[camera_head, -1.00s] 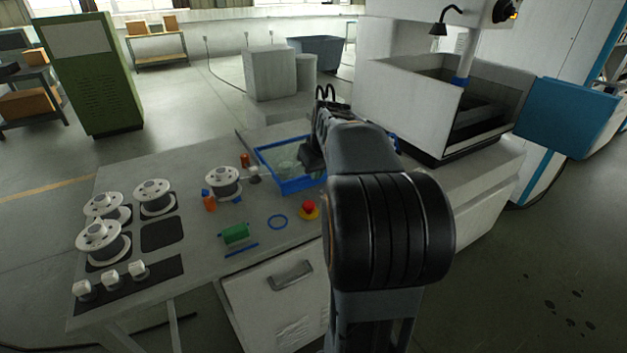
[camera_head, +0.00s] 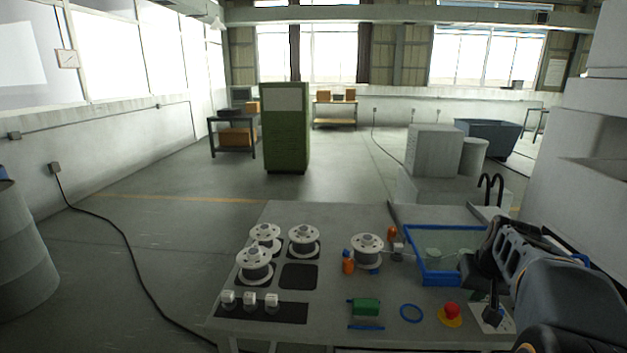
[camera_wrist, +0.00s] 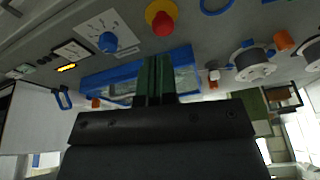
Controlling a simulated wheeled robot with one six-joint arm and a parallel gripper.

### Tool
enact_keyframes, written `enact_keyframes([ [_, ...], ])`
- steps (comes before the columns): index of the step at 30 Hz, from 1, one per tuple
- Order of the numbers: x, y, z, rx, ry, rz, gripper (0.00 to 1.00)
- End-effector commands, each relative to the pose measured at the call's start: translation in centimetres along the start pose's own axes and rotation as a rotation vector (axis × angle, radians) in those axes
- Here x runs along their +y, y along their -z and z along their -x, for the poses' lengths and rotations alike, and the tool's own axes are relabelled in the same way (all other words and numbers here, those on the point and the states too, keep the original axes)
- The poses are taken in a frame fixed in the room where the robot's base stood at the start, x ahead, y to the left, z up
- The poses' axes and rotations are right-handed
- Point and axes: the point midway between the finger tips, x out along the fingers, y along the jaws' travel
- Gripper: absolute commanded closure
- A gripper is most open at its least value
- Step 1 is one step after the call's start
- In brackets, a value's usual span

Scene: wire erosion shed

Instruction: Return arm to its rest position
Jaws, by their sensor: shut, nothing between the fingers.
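My arm reaches in from the lower right in the head view, over the right part of the grey workbench (camera_head: 300,332). My gripper (camera_wrist: 158,62) shows in the wrist view with its two dark green fingers close together and nothing between them. In that view it overlaps the blue-rimmed tray (camera_wrist: 110,75) and points towards the red button on a yellow base (camera_wrist: 162,22), apart from it as far as I can tell.
Several white spools (camera_head: 304,241) stand on the bench's left and middle. A green block (camera_head: 365,307), a blue ring (camera_head: 411,313) and the red button (camera_head: 452,310) lie near the front. A white machine (camera_head: 590,165) stands at right.

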Motion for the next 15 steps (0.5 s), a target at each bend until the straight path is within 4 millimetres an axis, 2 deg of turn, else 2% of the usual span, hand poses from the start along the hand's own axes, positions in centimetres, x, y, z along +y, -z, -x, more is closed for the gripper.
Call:
enact_keyframes([
  [4,-5.3,-6.0,-0.9,-0.043,-0.005,-0.022,1.0],
  [6,-8.1,-9.2,-1.2,-0.05,-0.004,0.008,1.0],
  [9,-11.3,-13.3,-1.3,-0.047,0.005,0.078,1.0],
  [12,-13.5,-16.4,-1.2,-0.033,0.021,0.168,1.0],
  [15,-15.1,-18.1,-0.7,-0.011,0.042,0.25,1.0],
])
